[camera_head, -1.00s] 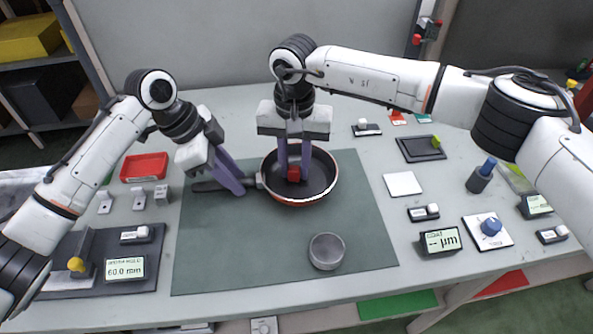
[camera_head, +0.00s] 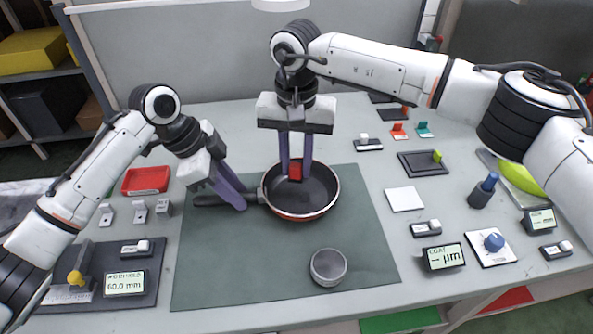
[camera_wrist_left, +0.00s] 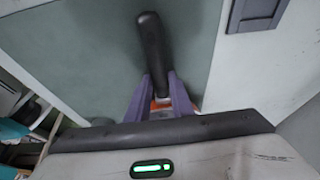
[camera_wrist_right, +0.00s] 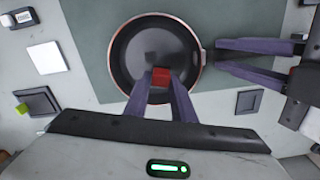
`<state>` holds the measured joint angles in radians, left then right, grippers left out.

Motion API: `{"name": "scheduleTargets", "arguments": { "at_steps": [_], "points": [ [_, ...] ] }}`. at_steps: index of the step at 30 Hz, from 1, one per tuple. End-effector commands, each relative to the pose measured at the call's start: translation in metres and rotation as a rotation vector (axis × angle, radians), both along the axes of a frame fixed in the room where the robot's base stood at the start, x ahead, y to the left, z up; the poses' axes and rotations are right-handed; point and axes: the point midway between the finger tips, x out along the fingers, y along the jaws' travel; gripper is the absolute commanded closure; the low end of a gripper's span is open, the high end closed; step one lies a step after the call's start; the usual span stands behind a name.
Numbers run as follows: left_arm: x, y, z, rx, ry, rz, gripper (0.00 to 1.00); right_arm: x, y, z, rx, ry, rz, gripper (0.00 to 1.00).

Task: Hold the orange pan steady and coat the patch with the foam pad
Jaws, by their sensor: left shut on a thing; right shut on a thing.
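The orange pan (camera_head: 308,214) lies on the green mat, with a dark inside and an orange-red outer wall. My left gripper (camera_head: 240,204) is shut on its dark handle (camera_wrist_left: 152,50), left of the bowl. My right gripper (camera_head: 295,172) points down over the pan, shut on a small red block (camera_wrist_right: 160,77), apparently the foam pad. The block is over the rear-left part of the pan floor; I cannot tell whether it touches. A darker area (camera_wrist_right: 152,60) beside the block could be the patch or a shadow.
A grey round puck (camera_head: 328,267) stands on the green mat (camera_head: 230,270) in front of the pan. The coat display (camera_head: 444,257) shows dashes and a dial (camera_head: 494,242) sits beside it. A red tray (camera_head: 146,180) and a 60.0 mm display (camera_head: 125,284) are at left.

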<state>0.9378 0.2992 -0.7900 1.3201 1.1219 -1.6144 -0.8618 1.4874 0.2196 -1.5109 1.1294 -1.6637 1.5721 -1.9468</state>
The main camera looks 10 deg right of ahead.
Motion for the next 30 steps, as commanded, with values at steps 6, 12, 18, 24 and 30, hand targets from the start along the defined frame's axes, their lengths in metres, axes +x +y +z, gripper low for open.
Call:
{"name": "scheduleTargets", "arguments": {
  "at_steps": [6,12,18,24,30],
  "points": [
    [0.000,0.000,-0.001,0.001,0.001,0.001,1.00,0.000,0.000,0.015,0.000,0.000,0.000,0.95],
    [0.000,0.000,-0.001,0.001,0.001,0.001,1.00,0.000,0.000,0.015,0.000,0.001,0.001,0.95],
    [0.000,0.000,-0.001,0.002,0.001,0.001,1.00,0.000,0.000,0.022,0.001,0.000,0.001,0.95],
    [0.000,0.001,-0.001,0.002,0.001,0.001,1.00,0.000,0.001,0.040,0.002,-0.002,0.001,0.95],
    [0.000,0.001,-0.001,0.002,0.001,0.001,1.00,-0.001,0.000,0.045,0.001,0.002,0.001,0.95]
  ]
}}
